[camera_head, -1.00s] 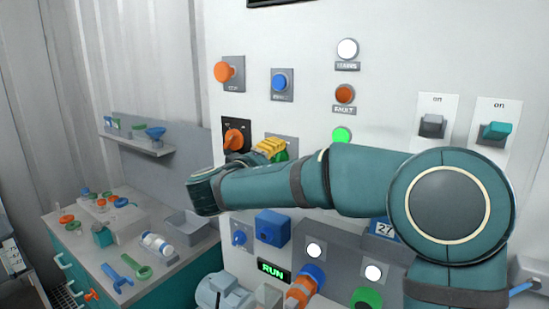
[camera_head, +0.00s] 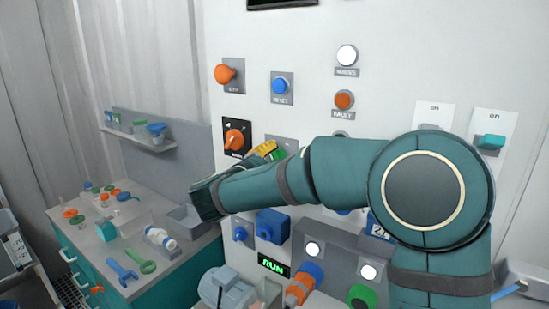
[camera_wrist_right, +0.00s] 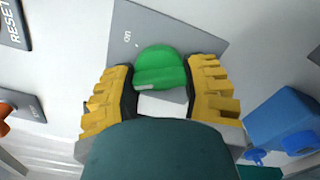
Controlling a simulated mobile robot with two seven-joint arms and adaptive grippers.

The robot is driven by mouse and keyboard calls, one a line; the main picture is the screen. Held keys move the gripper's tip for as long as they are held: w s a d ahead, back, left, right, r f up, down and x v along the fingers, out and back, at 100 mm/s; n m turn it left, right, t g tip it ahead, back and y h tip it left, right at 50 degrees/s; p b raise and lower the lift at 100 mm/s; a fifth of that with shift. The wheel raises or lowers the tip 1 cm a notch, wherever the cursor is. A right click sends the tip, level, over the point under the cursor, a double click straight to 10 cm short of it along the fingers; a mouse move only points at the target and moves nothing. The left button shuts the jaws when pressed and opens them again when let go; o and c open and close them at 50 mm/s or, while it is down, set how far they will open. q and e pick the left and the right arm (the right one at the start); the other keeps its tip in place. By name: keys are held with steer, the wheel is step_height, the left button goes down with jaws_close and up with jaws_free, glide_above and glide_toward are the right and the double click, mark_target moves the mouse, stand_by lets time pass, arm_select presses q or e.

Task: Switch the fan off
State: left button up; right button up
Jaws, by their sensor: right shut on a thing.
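My right gripper (camera_head: 266,150) is at the panel, its yellow fingers shut around a green knob (camera_head: 281,154). In the right wrist view the fingers of the right gripper (camera_wrist_right: 161,85) sit on both sides of the green knob (camera_wrist_right: 160,66), which is mounted on a grey plate (camera_wrist_right: 185,36). No fan is plainly visible. My left gripper is not in view.
Around the knob are an orange rotary switch (camera_head: 234,138), a blue button (camera_head: 279,86), a blue box (camera_head: 272,226) and a lit RUN sign (camera_head: 273,265). A teal toggle (camera_head: 490,142) is at right. A bench (camera_head: 90,246) with small parts stands at left.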

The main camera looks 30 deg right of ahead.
stand_by(0.5)
steer(key=o, duration=1.2)
steer(key=v, duration=1.2)
